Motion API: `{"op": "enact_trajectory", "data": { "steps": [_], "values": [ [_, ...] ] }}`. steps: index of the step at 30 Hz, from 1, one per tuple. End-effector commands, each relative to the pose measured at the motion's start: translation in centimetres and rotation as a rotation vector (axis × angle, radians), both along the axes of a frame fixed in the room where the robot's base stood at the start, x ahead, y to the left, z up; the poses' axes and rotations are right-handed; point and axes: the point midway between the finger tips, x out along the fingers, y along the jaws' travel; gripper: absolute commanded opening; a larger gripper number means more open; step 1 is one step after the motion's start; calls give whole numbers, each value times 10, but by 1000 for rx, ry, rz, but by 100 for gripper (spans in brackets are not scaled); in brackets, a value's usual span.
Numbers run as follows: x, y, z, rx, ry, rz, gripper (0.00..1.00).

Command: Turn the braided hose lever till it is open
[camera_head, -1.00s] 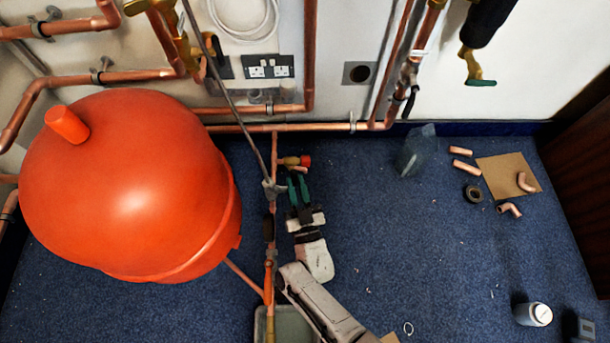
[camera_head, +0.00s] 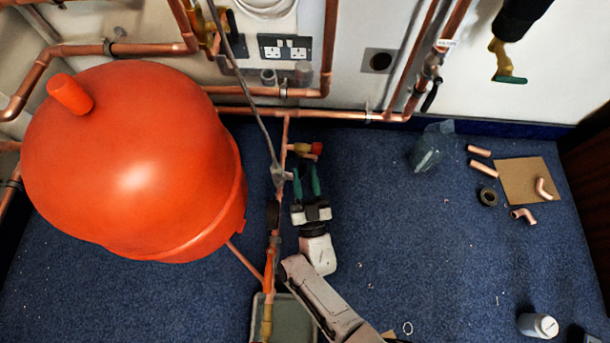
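The grey braided hose (camera_head: 241,85) runs down from the top of the head view to a grey fitting (camera_head: 278,176) on the thin vertical copper pipe. I cannot clearly make out a lever at this fitting. Just above and right of it, a brass valve with a red end (camera_head: 316,149) sticks out from the pipe. An orange lever-like part (camera_head: 269,268) lies along the pipe lower down. My gripper (camera_head: 305,164) points up the picture, right of the pipe and just below the brass valve. Its two green fingers are apart with nothing visible between them. I cannot tell whether they touch the valve.
A large orange tank (camera_head: 130,165) fills the left. Copper pipes (camera_head: 340,115) run along the wall. A grey tray (camera_head: 293,320) sits below the pipe. Loose copper fittings (camera_head: 523,215) and cardboard (camera_head: 522,178) lie at the right. The blue carpet between is mostly clear.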

Motion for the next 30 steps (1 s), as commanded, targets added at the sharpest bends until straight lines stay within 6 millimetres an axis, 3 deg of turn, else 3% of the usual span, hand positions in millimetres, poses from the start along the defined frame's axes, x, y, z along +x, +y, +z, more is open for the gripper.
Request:
{"op": "enact_trajectory", "data": {
  "steps": [3, 14, 30],
  "values": [
    [0, 0, 1, 1, -1, 0, 45],
    [-7, -1, -2, 2, -1, 2, 45],
    [-87, -19, -39, 0, -1, 2, 45]
  ]
}}
